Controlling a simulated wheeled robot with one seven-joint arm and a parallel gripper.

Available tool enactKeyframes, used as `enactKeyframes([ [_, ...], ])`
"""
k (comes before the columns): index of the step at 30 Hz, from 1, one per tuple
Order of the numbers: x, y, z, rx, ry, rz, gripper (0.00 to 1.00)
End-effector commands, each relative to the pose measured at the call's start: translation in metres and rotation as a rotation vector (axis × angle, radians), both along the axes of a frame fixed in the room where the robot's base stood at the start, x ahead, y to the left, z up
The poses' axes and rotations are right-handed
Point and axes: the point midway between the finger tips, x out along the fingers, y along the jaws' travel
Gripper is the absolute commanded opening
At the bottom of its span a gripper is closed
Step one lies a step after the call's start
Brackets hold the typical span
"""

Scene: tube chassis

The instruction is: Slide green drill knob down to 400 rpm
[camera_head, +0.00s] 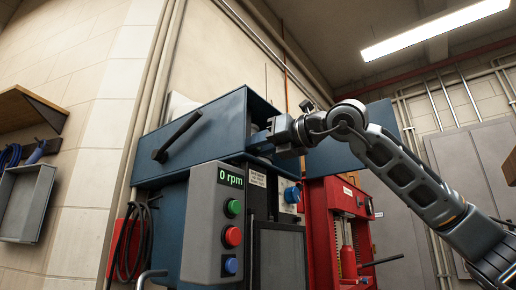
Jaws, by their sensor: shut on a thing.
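The drill machine's blue housing (205,138) stands in the middle of the view, with a black handle (178,137) on its front. The display (230,177) on its grey control box reads "0 rpm". A round green button (233,207) sits below the display; no other green knob shows. My gripper (262,138) comes in from the right and reaches into the right side of the blue housing. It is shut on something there. Its fingertips and what they hold are mostly hidden, so I cannot tell whether it is the green drill knob.
A red button (232,237) and a blue button (231,266) are on the control box (204,230). A blue knob (291,195) is to its right. A blue panel (335,157) is behind my arm. A red press (345,235) stands close on the right. A wooden shelf (30,105) hangs far left.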

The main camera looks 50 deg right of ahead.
Motion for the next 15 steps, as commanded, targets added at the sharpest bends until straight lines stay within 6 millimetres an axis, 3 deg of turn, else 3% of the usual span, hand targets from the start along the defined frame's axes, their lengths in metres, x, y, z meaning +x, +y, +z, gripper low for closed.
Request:
enactKeyframes([
  [5, 0.0007, -0.0004, -0.0055, 0.002, 0.015, -0.001, 0.0],
  [6, 0.0007, -0.0005, -0.0058, 0.001, 0.016, -0.001, 0.28],
  [15, 0.0005, -0.0001, -0.0042, 0.001, 0.011, -0.001, 0.53],
])
